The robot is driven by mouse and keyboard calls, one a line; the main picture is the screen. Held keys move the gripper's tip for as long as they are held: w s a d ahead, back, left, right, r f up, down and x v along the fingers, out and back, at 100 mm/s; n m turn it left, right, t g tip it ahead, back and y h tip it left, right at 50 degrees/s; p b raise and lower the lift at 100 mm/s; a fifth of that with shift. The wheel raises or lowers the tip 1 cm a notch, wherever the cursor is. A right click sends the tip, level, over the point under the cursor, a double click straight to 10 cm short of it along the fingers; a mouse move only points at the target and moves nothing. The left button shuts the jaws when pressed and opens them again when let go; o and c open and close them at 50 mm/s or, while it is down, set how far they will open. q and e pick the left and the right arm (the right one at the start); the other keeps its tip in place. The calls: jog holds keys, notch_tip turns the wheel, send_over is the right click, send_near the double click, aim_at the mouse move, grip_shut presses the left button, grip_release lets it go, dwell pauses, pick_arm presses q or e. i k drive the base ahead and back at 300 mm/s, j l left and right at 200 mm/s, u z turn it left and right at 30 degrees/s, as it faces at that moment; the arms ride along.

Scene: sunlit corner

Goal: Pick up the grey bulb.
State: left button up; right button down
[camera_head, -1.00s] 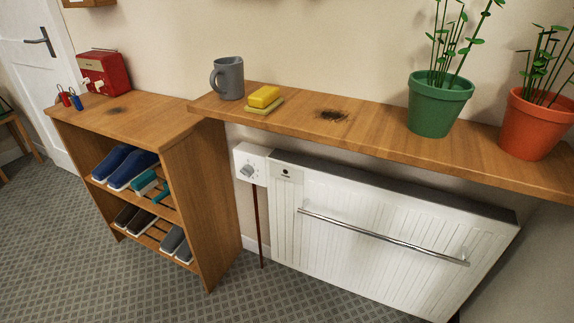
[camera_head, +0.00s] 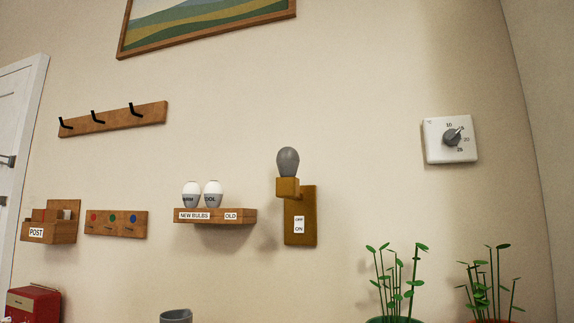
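The grey bulb (camera_head: 288,161) stands upright in a wooden wall lamp (camera_head: 300,215). The lamp's plate carries a white switch label (camera_head: 299,225) reading OFF above and ON below. To its left is a small wooden shelf (camera_head: 215,223) labelled NEW BULBS and OLD. Two white bulbs with grey lower parts stand on its left part, one marked WARM (camera_head: 191,189), its first letter partly cut off, and one marked COOL (camera_head: 213,188). The shelf above the OLD label looks bare. Neither of my grippers shows in the view.
A thermostat dial (camera_head: 450,140) hangs at the right. Potted plants (camera_head: 395,285) rise at the lower right, and a grey mug's rim (camera_head: 176,316) shows at the bottom. Coat hooks (camera_head: 112,119), a POST box (camera_head: 48,232) and a key board (camera_head: 117,224) are at left.

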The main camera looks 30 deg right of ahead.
aim_at(288, 159)
jog(key=i+j+z, duration=0.15)
jog(key=j+z, duration=0.2)
jog(key=j, duration=0.15)
jog(key=j+z, duration=0.75)
jog(key=j, duration=0.3)
